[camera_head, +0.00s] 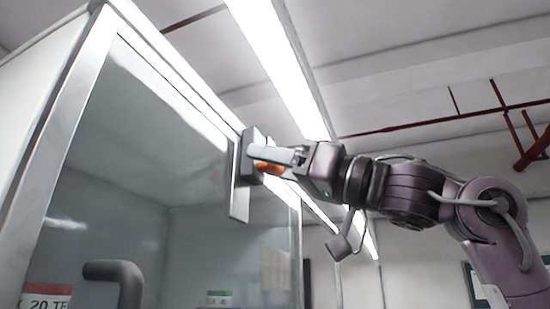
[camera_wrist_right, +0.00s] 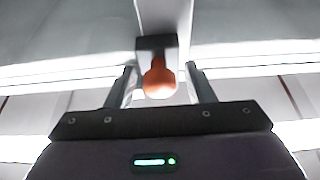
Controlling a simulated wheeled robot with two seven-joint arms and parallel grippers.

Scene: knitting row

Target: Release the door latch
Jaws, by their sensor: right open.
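The door latch (camera_head: 246,165) is a grey block with a plate on the upper right of the cabinet's glass door frame. Its orange knob (camera_head: 268,169) shows partly behind my fingers. In the right wrist view the knob (camera_wrist_right: 159,80) hangs from a dark mount (camera_wrist_right: 157,43). My right gripper (camera_head: 272,157) is open at the latch, coming in from the right. In the right wrist view its two fingers (camera_wrist_right: 161,76) stand on either side of the knob, with gaps showing. The glass door (camera_head: 130,170) looks closed. My left gripper is not in view.
A dark grey door handle (camera_head: 122,276) sticks out at the lower left. Behind the glass are containers with a red label (camera_head: 47,292) and a green label (camera_head: 219,297). Ceiling lights (camera_head: 275,60) and red pipes (camera_head: 450,118) are overhead. The space below my right arm looks clear.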

